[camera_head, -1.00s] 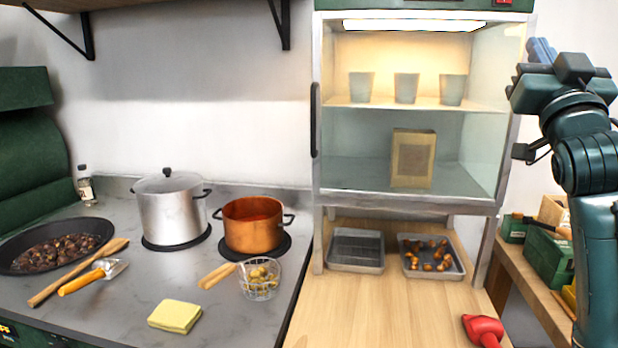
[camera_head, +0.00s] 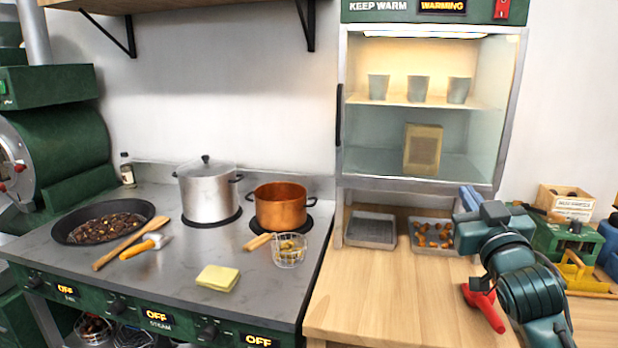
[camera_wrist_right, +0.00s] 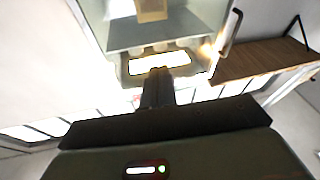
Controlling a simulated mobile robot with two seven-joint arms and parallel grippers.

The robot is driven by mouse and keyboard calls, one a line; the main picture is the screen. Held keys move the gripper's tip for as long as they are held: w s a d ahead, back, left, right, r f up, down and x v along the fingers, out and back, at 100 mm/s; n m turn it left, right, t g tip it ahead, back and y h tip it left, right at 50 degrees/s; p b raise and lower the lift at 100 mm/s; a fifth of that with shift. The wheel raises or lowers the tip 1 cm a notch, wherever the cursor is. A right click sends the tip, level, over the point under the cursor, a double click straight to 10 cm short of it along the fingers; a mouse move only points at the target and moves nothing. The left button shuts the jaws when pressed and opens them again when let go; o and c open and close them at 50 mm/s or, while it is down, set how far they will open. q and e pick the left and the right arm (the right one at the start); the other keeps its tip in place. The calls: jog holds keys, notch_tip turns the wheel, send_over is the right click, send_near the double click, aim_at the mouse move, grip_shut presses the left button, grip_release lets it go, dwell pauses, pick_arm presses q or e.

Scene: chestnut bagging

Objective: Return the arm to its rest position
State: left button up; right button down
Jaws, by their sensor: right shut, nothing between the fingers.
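My right arm comes in at the lower right of the head view. Its gripper (camera_head: 470,198) has its blue fingers together and empty, pointing up, in front of the warming cabinet's lower right corner. In the picture it overlaps the right edge of the tray of chestnuts (camera_head: 416,247). In the right wrist view the closed fingers (camera_wrist_right: 158,88) point toward the warming cabinet (camera_wrist_right: 185,22), with nothing between them. My left gripper is not in view.
The warming cabinet (camera_head: 346,110) holds several cups and a paper bag (camera_head: 422,150). Green boxes (camera_head: 566,245) stand at right. Pots, a pan and a basket (camera_head: 289,250) occupy the stove. The counter's front is clear.

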jog(key=s+a+f+n+g+y+p, duration=0.1)
jog(key=s+a+f+g, duration=0.15)
jog(key=f, duration=0.55)
jog(key=s+a+f+g+y+p, duration=0.15)
jog(key=s+f, duration=0.25)
jog(key=f, duration=0.4)
jog(key=s+a+f+n+g, duration=0.1)
jog(key=s+a+f+g, duration=0.15)
jog(key=f, duration=0.55)
jog(key=s+a+f+g+p, duration=0.1)
jog(key=s+a+f+g, duration=0.1)
jog(key=s+f, duration=0.4)
jog(key=s+a+f+g+y+p, duration=0.1)
jog(key=s+a+f, duration=0.4)
jog(key=s, duration=0.8)
notch_tip(320, 180, down, 2)
jog(key=shift+f+g, duration=0.1)
jog(key=shift+g, duration=0.25)
